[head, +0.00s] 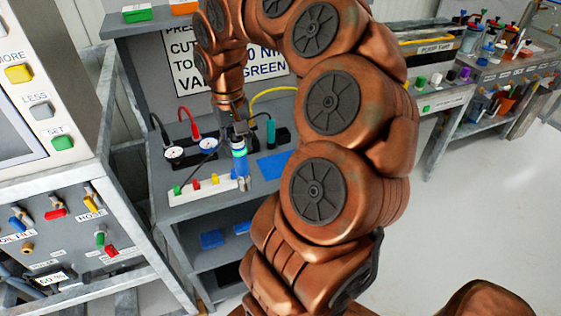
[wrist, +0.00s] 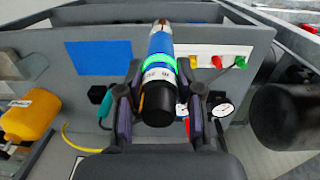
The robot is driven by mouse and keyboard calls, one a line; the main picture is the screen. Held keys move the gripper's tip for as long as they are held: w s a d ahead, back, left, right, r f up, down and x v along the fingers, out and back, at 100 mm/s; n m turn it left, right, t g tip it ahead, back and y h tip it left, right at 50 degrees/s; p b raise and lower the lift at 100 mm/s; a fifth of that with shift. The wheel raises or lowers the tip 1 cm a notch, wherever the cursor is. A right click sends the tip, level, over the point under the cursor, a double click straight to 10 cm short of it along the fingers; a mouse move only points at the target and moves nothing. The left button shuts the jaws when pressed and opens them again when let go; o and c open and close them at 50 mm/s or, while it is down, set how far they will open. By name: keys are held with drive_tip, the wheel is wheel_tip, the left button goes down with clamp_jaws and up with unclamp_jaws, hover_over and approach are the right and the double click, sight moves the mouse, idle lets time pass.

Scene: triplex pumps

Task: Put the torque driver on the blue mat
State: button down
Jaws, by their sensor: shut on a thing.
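The torque driver (head: 240,161) is a blue cylinder with a glowing green band. My gripper (head: 238,136) is shut on it and holds it roughly upright over the grey bench, by the white strip. In the wrist view the driver (wrist: 160,50) sits between the two fingers of my gripper (wrist: 158,90), its black end towards the camera. I cannot tell whether its lower end touches anything. The blue mat (head: 272,165) lies flat on the bench just right of the driver. It also shows bare in the wrist view (wrist: 98,57), to the driver's left.
A white strip (head: 208,190) with red, yellow and green knobs lies along the bench front. Gauges (head: 173,152) with cables stand behind, left of the driver. A teal-handled tool (head: 271,132) and a black block (head: 283,136) stand behind the mat. The lower shelf holds blue items (head: 212,239).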

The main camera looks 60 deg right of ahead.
drive_tip(key=shift+r, duration=0.15)
drive_tip(key=d+f+p, duration=0.2)
drive_tip(key=d+p, duration=0.1)
drive_tip(key=d, duration=0.5)
drive_tip(key=d+f+p, duration=0.3)
drive_tip(key=d, duration=0.4)
drive_tip(key=shift+d, duration=0.35)
drive_tip(key=c, duration=0.7)
unclamp_jaws()
drive_tip(key=shift+f, duration=0.1)
drive_tip(key=shift+c, duration=0.2)
